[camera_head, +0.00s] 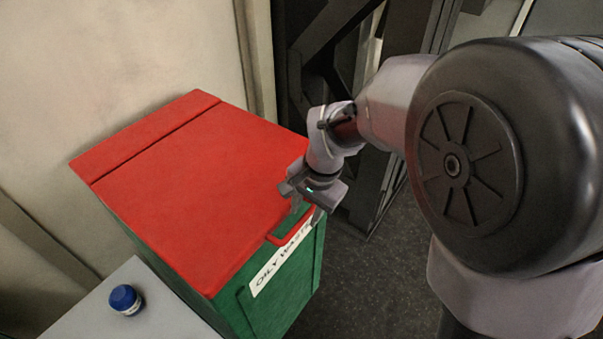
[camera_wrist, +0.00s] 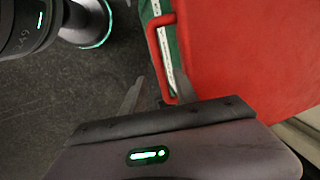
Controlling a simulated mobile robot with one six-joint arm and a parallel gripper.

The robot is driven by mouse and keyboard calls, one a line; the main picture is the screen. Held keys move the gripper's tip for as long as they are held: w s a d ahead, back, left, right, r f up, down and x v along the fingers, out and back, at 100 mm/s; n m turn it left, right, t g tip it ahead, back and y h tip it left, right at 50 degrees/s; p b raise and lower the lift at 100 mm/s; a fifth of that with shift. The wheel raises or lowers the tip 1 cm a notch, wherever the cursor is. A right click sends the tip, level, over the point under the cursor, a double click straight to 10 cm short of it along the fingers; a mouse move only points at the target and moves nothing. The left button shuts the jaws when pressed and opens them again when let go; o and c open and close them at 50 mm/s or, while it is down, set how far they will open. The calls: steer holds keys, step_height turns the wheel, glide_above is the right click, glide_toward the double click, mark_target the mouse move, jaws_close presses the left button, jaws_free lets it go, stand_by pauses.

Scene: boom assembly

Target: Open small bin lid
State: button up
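The small bin is a green box (camera_head: 285,299) with a red lid (camera_head: 205,180), which lies shut. A red loop handle (camera_head: 292,232) sticks out at the lid's front edge, above the white "OILY WASTE" label (camera_head: 281,262). In the wrist view the handle (camera_wrist: 157,50) runs down towards my gripper. My gripper (camera_head: 299,220) is at the handle's far end, its fingers pointing down and apart. One finger appears over the handle's opening, the other outside it. In the wrist view my gripper (camera_wrist: 156,93) shows spread fingers near the handle's lower end. Contact cannot be told.
A grey surface (camera_head: 125,305) with a blue-capped container (camera_head: 125,299) stands at the bin's left. A pale wall (camera_head: 110,70) is behind the bin. A dark metal frame (camera_head: 385,110) stands behind my arm. Dark floor (camera_head: 365,280) is clear right of the bin.

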steer(key=shift+w+a+f, duration=0.1)
steer(key=shift+w+f, duration=0.05)
steer(key=shift+f, duration=0.55)
steer(key=shift+w+a+f, duration=0.1)
steer(key=shift+w+f, duration=0.05)
steer(key=shift+f, duration=0.5)
jaws_close()
steer(key=shift+r, duration=0.1)
stand_by(0.3)
